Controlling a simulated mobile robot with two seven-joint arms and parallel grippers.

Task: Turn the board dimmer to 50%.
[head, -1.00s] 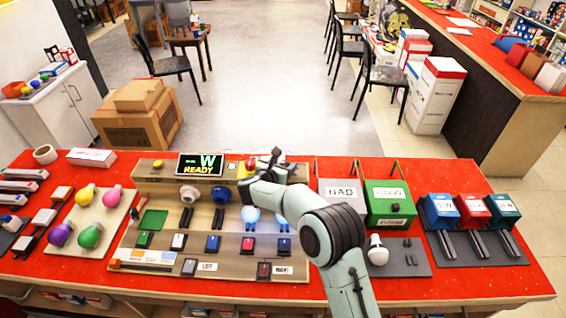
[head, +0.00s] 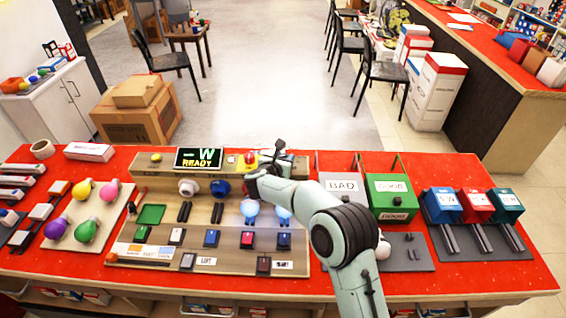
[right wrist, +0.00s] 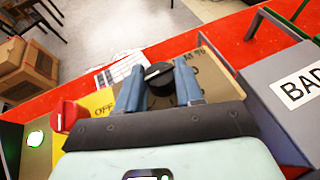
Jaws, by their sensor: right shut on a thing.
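The board (head: 160,180) is a light wooden panel on the red table. Its display (head: 199,158) shows a W and READY. The dimmer is a round black knob (right wrist: 158,74) with a pale mark, on a light plate in the right wrist view. My right gripper (right wrist: 160,88) has its two blue-grey fingers on either side of this knob and is shut on it. In the head view the right gripper (head: 272,168) is at the board's upper right, and the arm hides the knob. Printed marks around the knob are partly covered. My left gripper is out of view.
A red switch (right wrist: 68,116) on a yellow OFF plate (right wrist: 98,102) is close left of the gripper. Two lit bulbs (head: 250,209) stand below it. A grey BAD bin (head: 343,187) and a green GOOD bin (head: 391,196) stand to the right.

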